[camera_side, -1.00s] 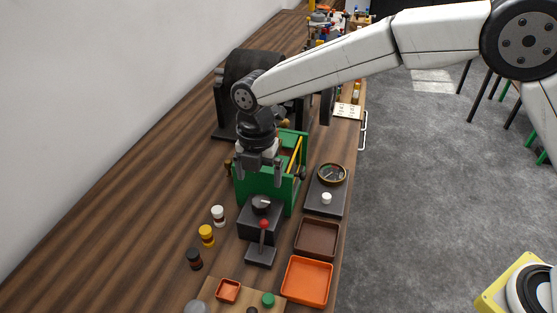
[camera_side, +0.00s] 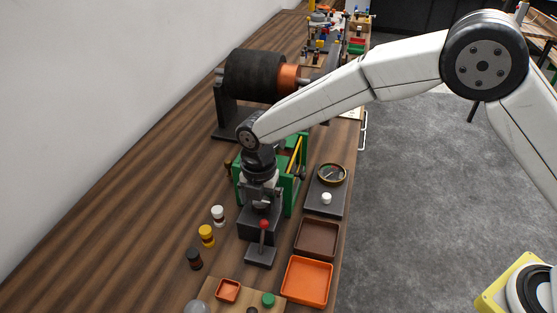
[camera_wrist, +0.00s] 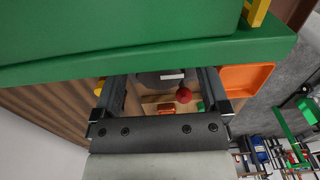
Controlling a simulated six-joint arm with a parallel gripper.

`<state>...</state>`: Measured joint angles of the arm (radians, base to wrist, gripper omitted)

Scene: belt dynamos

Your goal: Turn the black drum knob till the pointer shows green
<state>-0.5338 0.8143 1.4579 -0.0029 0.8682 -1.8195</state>
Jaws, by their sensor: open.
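The black knob (camera_wrist: 160,80) with a white line on top shows in the wrist view, between the two spread fingers of my gripper. In the side view my gripper (camera_side: 260,204) is open and points down at the top of the dark box (camera_side: 254,228); its fingers largely hide the knob there. I cannot tell whether the fingers touch the knob. A round brass-rimmed gauge (camera_side: 332,174) lies on a dark plate to the right; its pointer is too small to read against the colours.
A red-tipped lever (camera_side: 263,225) stands close in front of the box. A big black drum (camera_side: 255,76) stands farther back. Brown (camera_side: 317,251) and orange (camera_side: 307,295) trays lie at the right; small jars (camera_side: 207,236) stand left.

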